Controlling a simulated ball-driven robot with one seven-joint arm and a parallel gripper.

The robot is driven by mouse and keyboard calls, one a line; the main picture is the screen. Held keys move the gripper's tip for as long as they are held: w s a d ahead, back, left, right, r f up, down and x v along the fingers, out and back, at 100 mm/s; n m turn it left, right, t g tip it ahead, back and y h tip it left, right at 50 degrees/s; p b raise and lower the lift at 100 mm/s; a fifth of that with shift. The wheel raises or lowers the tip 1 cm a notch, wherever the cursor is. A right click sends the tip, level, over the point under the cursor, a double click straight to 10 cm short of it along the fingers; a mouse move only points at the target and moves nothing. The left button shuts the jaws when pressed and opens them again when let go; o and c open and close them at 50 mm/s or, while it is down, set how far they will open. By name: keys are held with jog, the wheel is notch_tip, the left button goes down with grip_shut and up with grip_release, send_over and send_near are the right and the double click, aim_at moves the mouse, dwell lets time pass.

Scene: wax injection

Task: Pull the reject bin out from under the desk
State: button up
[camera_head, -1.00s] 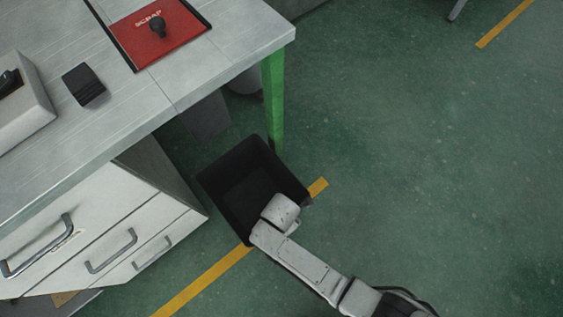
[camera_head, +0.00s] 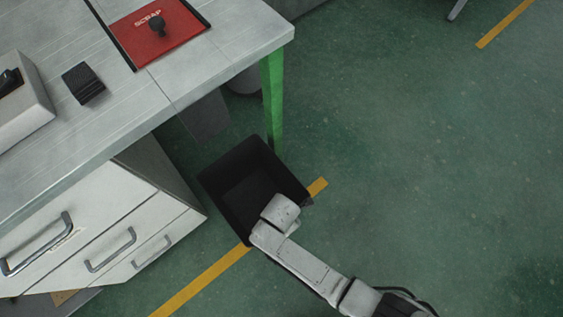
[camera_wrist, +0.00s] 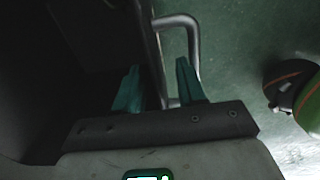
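The reject bin (camera_head: 228,182), a dark open-topped box, stands on the floor beside the green desk leg, mostly clear of the desk top. It reaches the yellow floor line. My wrist is over its near side in the head view and hides my gripper there. In the wrist view, my gripper (camera_wrist: 159,65) has its two teal fingers apart. The left finger is over the dark bin interior and the right is on the outer side, by the metal handle (camera_wrist: 178,20). The bin wall passes between them, and a gap shows. Contact with the handle is unclear.
The desk (camera_head: 120,110) carries a red scrap tray (camera_head: 172,50) and a small black block (camera_head: 83,84). The green leg (camera_head: 272,95) stands just behind the bin. White drawers (camera_head: 100,225) are at left. Open green floor (camera_head: 430,170) lies to the right.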

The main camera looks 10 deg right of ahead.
notch_tip(320, 180, up, 11)
jog(key=p, duration=0.4)
jog(key=shift+f, duration=0.1)
dwell(0.4)
jog(key=s+d+r+m+t, duration=0.1)
jog(key=s+d+r+m, duration=0.2)
jog(key=d+r+m, duration=0.75)
jog(key=s+d+r+m, duration=0.4)
jog(key=d+r+m, duration=0.4)
jog(key=d+m, duration=0.5)
notch_tip(320, 180, up, 15)
jog(key=p, duration=1.5)
jog(key=shift+d, duration=0.25)
jog(key=shift+a+f, duration=0.1)
